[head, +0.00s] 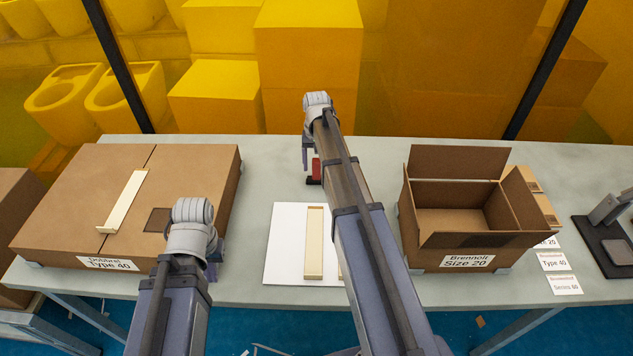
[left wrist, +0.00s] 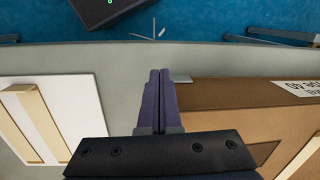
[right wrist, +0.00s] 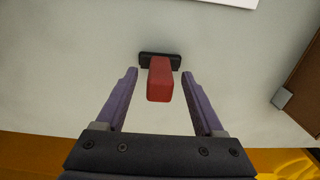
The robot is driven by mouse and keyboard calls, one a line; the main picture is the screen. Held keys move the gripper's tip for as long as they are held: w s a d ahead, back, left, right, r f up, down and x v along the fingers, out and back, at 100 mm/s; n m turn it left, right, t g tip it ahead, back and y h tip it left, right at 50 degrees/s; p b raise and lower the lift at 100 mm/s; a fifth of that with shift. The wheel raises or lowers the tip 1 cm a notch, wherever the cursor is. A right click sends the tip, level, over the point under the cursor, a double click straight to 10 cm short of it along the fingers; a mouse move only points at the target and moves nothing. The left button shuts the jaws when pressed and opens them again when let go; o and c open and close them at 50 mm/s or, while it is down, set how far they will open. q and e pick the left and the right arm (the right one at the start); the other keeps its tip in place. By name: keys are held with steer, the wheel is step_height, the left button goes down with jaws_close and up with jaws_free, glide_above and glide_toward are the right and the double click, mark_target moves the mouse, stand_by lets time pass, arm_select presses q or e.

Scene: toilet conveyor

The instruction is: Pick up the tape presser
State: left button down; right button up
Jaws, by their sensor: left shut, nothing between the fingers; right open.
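The tape presser (head: 316,170), a red block handle on a black base, stands on the table behind my right forearm, which partly hides it in the head view. In the right wrist view the red handle (right wrist: 160,80) lies between the fingers, with the black base beyond the fingertips. My right gripper (right wrist: 160,74) is open, one finger on each side of the handle, with visible gaps. It is mostly hidden in the head view. My left gripper (left wrist: 160,74) is shut and empty, beside the front right corner of the closed carton (head: 195,165).
A white board (head: 285,230) with pale wooden strips (head: 314,245) lies mid-table. An open carton (head: 450,262) stands right, with labels (head: 553,262) and a dark device (head: 605,235) beyond. Another strip (head: 124,200) lies on the closed carton. Yellow-tinted panels stand behind the table.

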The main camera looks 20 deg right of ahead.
steer(key=shift+f, duration=0.6)
steer(key=shift+r, duration=0.1)
jaws_close()
